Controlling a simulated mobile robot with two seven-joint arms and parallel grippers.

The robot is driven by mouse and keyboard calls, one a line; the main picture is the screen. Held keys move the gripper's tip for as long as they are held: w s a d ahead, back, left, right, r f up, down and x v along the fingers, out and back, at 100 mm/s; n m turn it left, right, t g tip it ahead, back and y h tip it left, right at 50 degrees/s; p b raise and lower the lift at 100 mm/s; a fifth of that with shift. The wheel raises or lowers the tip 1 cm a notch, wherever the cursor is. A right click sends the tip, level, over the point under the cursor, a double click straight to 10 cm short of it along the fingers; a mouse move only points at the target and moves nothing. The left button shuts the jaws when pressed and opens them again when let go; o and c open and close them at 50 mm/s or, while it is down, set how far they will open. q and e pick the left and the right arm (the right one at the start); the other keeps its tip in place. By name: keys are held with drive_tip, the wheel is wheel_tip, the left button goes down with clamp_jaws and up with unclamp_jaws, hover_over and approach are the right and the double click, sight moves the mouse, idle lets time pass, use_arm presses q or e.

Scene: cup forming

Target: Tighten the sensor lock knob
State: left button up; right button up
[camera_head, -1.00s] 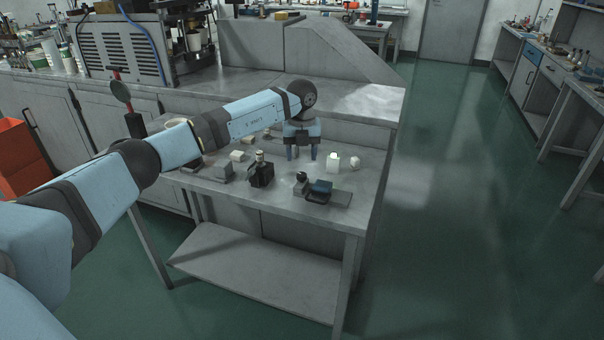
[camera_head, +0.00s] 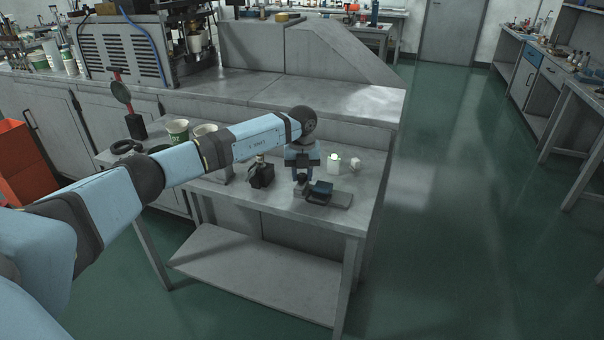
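The sensor fixture is a small dark blue and black block (camera_head: 320,192) on a flat grey base plate (camera_head: 341,200), near the front right of the metal table. A dark round knob (camera_head: 301,179) stands at its left side. My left gripper (camera_head: 302,174) points straight down from above, right at the knob. One finger shows on each side of the knob's top. The fingers look closer together than before, but I cannot tell whether they touch the knob. My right gripper is not in view.
A black device with a pale top (camera_head: 261,174) stands left of the gripper. A white bottle (camera_head: 334,164) and a small white piece (camera_head: 356,160) stand to the right. Paper cups (camera_head: 178,131) and a black round object (camera_head: 125,147) are on the table's left. My forearm hides part of the tabletop.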

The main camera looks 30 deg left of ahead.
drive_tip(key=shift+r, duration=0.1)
use_arm(q)
drive_tip(key=m, duration=0.3)
drive_tip(key=shift+r+p, duration=0.1)
drive_tip(key=shift+p, duration=0.2)
drive_tip(key=m, duration=0.3)
drive_tip(key=shift+m, duration=0.4)
drive_tip(key=m, duration=0.2)
drive_tip(key=shift+m, duration=0.3)
drive_tip(key=m, duration=0.5)
drive_tip(key=shift+a, duration=0.1)
drive_tip(key=shift+m, duration=2.5)
drive_tip(key=o, duration=0.9)
